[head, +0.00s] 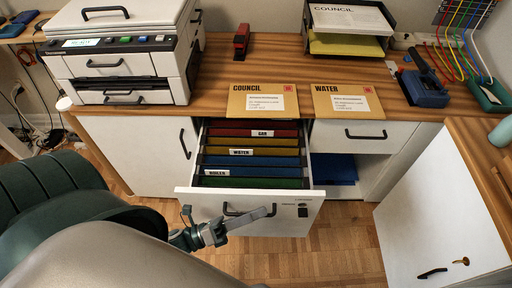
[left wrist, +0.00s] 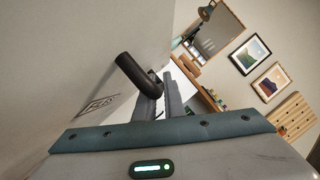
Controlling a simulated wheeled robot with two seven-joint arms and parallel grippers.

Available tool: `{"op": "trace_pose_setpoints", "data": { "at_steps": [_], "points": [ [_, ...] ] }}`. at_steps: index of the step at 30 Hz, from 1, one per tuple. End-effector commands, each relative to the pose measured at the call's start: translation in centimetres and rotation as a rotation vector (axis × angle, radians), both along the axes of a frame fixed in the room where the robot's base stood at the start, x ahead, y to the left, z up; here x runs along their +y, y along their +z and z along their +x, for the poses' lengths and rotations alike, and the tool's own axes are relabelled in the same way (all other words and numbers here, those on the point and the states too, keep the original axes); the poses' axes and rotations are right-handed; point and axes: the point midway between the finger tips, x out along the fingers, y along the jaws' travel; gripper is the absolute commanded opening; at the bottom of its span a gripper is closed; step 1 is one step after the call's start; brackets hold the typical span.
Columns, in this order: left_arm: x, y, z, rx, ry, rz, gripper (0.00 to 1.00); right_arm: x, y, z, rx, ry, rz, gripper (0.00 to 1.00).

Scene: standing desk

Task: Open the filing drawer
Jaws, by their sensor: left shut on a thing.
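The filing drawer (head: 265,224) is pulled well out from under the desk. Several coloured hanging folders (head: 252,150) with paper labels show inside it. Its black bar handle (head: 233,210) is on the white front, and it also shows in the left wrist view (left wrist: 134,72). My left gripper (head: 262,214) is in front of the drawer, with its fingers shut on the handle; they show around the handle's end in the left wrist view (left wrist: 163,94). Part of the handle is hidden behind the fingers. My right gripper is not in view.
The wooden desk top (head: 215,85) holds a printer (head: 120,60), two brown envelopes (head: 262,101) and a paper tray (head: 348,20). A white cabinet (head: 445,215) stands at the right. Bare parquet floor (head: 335,250) lies in front of the drawer.

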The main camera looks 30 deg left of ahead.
Motion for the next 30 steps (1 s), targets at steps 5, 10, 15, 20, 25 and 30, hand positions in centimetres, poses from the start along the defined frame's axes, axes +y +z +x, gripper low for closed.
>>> {"op": "trace_pose_setpoints", "data": {
  "at_steps": [5,10,15,20,25,30],
  "points": [
    [-1.7,-0.1,-2.9,0.004,0.0,0.0,0.0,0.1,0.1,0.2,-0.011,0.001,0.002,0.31],
    [-2.8,-0.1,-4.8,0.004,0.001,0.001,0.0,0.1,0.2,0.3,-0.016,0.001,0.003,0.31],
    [-3.5,-0.1,-5.9,0.004,0.0,0.0,0.0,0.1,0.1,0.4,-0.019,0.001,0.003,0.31],
    [-3.8,-0.1,-6.3,0.002,0.0,0.001,0.0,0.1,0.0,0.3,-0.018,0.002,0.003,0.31],
    [-3.8,-0.1,-6.3,0.002,-0.001,0.002,0.0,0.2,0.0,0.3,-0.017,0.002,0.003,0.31],
    [-3.8,-0.1,-6.3,0.002,-0.001,0.002,0.12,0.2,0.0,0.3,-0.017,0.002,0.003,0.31]
  ]
}}
